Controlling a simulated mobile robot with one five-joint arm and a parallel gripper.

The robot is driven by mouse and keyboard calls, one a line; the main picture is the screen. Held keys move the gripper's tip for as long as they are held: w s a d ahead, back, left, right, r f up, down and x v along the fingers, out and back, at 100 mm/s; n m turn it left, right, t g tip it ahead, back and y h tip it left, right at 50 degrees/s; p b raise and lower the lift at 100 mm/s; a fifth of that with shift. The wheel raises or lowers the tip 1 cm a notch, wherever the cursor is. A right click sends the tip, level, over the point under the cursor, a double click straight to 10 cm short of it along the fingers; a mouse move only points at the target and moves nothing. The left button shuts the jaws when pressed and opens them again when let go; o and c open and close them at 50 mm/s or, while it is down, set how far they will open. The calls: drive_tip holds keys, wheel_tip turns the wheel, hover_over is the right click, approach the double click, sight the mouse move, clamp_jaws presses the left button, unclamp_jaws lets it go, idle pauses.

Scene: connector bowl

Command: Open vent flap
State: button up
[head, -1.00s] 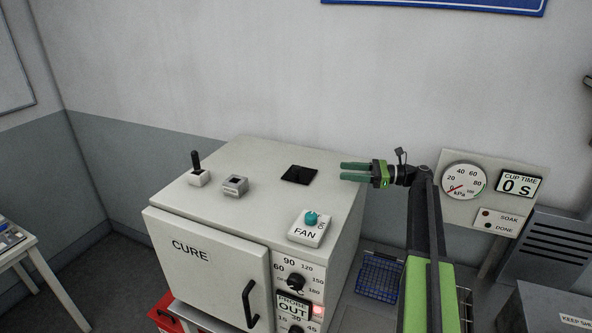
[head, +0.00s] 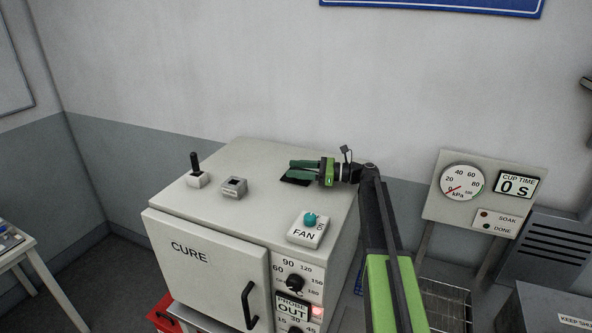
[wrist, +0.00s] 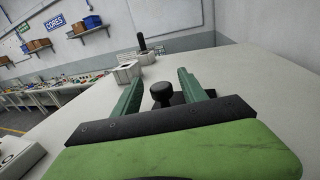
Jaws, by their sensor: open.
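The vent flap looks to be the black square plate (head: 295,181) on the white oven's top. It is partly hidden by my gripper (head: 290,169), whose green fingers are over it, pointing left. In the wrist view, a short black knob (wrist: 161,92) stands between the two open fingers (wrist: 160,76), with a gap on each side. A dark plate (wrist: 177,98) shows beside and behind the knob, partly covered by the right finger. The fingers hold nothing. I cannot tell how close the fingertips are to the oven top.
The oven top (head: 240,155) also carries a black-handled switch (head: 197,178), a small grey socket box (head: 234,187) and a FAN switch box (head: 308,232) with a teal knob. A gauge panel (head: 480,205) stands to the right. The space above the oven is clear.

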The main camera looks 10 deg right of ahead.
drive_tip(key=shift+c, duration=0.3)
clamp_jaws()
